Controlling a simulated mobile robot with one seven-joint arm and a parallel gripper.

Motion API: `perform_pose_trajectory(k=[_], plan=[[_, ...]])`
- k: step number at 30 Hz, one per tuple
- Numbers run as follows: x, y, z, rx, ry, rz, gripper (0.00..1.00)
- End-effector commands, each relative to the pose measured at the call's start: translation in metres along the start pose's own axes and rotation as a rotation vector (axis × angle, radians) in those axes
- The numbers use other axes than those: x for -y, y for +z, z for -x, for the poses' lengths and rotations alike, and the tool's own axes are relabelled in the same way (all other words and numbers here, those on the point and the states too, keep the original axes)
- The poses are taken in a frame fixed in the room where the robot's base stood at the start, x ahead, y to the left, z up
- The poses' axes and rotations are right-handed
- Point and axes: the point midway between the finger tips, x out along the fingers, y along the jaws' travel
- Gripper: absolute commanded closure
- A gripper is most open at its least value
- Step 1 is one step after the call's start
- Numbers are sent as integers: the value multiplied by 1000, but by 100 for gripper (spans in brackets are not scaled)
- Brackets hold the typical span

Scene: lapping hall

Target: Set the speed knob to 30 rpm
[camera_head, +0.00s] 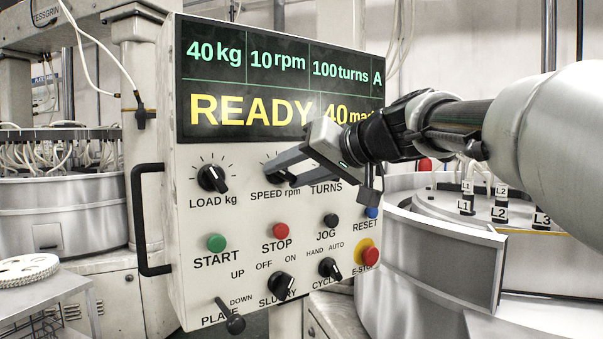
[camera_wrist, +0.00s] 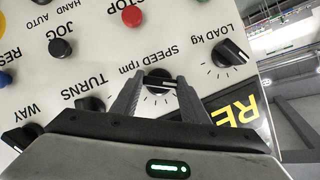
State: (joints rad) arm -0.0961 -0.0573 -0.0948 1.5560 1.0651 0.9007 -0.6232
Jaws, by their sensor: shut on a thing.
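The speed knob (camera_wrist: 158,80) is a black rotary knob with a white pointer line, above the label "SPEED rpm" on the white control panel (camera_head: 185,275). In the head view the speed knob (camera_head: 272,163) is partly hidden by my gripper (camera_head: 288,172). In the wrist view my gripper (camera_wrist: 158,90) has one finger on each side of the knob and is shut on it. The display (camera_head: 280,80) reads 40 kg, 10 rpm, 100 turns, A, and READY in yellow. Some of its lower right text is hidden behind my arm.
The load knob (camera_head: 212,178) is to the left of the speed knob; the turns knob (camera_wrist: 92,104) shows on its other side in the wrist view. Below are the green START button (camera_head: 216,242), red STOP button (camera_head: 280,230) and E-stop (camera_head: 370,256). A black handle (camera_head: 140,220) is on the panel's left edge.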

Motion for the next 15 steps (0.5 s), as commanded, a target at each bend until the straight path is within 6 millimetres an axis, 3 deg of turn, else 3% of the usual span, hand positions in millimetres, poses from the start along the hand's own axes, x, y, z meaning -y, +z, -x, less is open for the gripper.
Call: perform_pose_trajectory(k=[8,15], plan=[[-2,1,0,-1,-34,-82,82],[-4,2,-1,-1,-104,-255,82]])
